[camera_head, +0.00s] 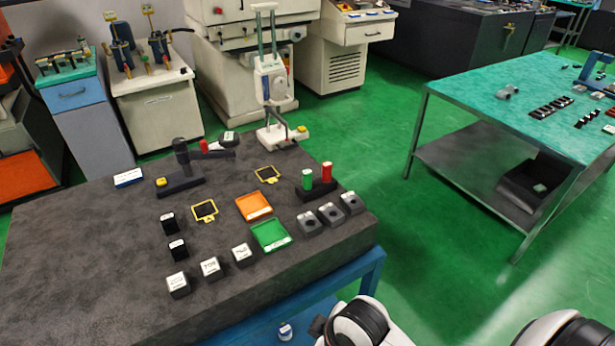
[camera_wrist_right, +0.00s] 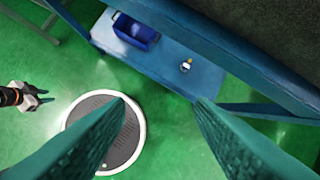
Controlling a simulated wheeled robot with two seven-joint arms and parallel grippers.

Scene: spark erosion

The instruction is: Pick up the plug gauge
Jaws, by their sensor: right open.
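A dark block (camera_head: 321,190) near the right end of the granite table holds an upright green cylinder (camera_head: 307,179) and an upright red cylinder (camera_head: 326,172). They look like plug gauge parts, but I cannot tell for sure. My right gripper (camera_wrist_right: 160,104) is open and empty, with its two teal fingers wide apart. It hangs over the floor beside the table's blue frame, away from the cylinders. What seems to be my left gripper (camera_wrist_right: 36,98) is small at the left of the right wrist view, and its jaw state is unclear.
The granite table (camera_head: 90,255) also carries orange (camera_head: 254,207) and green (camera_head: 271,236) trays, several small blocks and a tall stand (camera_head: 270,80). A blue bin (camera_wrist_right: 136,33) and a small bottle (camera_wrist_right: 186,66) sit on the lower shelf. Green floor separates the teal-topped table (camera_head: 490,90).

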